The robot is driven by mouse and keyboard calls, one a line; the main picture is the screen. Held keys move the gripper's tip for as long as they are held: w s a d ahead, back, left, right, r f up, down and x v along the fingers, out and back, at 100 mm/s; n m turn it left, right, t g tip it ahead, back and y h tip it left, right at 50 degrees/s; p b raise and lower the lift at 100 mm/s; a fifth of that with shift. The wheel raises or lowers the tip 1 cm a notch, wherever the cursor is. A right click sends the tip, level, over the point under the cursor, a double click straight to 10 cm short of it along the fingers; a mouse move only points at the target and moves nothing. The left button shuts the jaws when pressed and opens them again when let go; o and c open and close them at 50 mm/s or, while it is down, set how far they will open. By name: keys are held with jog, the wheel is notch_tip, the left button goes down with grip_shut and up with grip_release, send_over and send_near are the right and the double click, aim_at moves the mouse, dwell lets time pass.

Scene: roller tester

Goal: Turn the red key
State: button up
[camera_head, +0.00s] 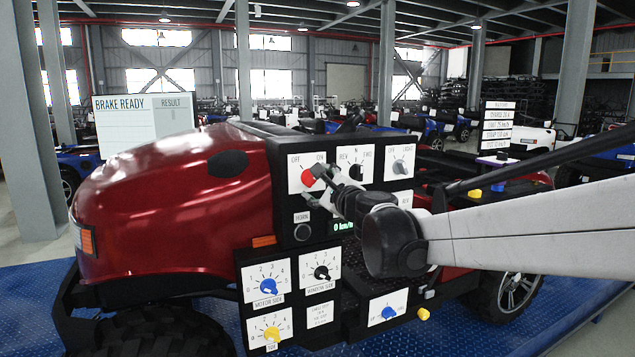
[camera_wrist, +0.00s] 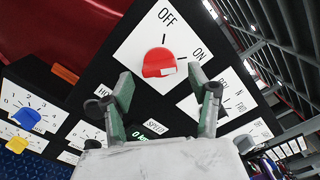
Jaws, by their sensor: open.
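The red key (camera_head: 308,177) is a rounded red knob on a white plate marked OFF and ON, on the black panel beside the red vehicle body. In the wrist view the red key (camera_wrist: 158,63) sits ahead of my fingertips, below the OFF mark, with a small white patch on its lower right. Which mark it points to is hard to tell. My gripper (camera_head: 318,186) is open in front of the plate, just right of and below the key in the head view. In the wrist view my gripper (camera_wrist: 165,88) has its fingers spread wide, with nothing between them.
Right of the key are a black REV-N-FWD knob (camera_head: 356,172) and a grey light knob (camera_head: 400,166). A horn button (camera_head: 302,232) and a speed display (camera_head: 344,226) lie below. Blue (camera_head: 268,287), black (camera_head: 321,272) and yellow (camera_head: 272,333) dials are lower. A screen (camera_head: 142,125) reads BRAKE READY.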

jog(key=v, duration=0.9)
jog(key=shift+s+d, duration=0.25)
jog(key=shift+s, duration=0.1)
jog(key=s+d+f+n+g+b, duration=0.1)
jog(key=s+d+f+n+g, duration=0.1)
jog(key=s+f+n, duration=0.5)
jog(key=s+d+f+n+g+b, duration=0.1)
jog(key=s+f+n+g, duration=0.3)
jog(key=s, duration=0.4)
jog(key=s+d+f+n+g+h+b, duration=0.2)
jog(key=s+d+f+n+h, duration=0.5)
jog(key=s+d+f, duration=0.7)
jog(key=s+f+n+g, duration=0.1)
jog(key=s, duration=0.1)
jog(key=shift+s+d+n+h, duration=0.25)
jog(key=shift+s+n+h, duration=0.15)
jog(key=shift+a+f, duration=0.1)
jog(key=shift+a, duration=0.05)
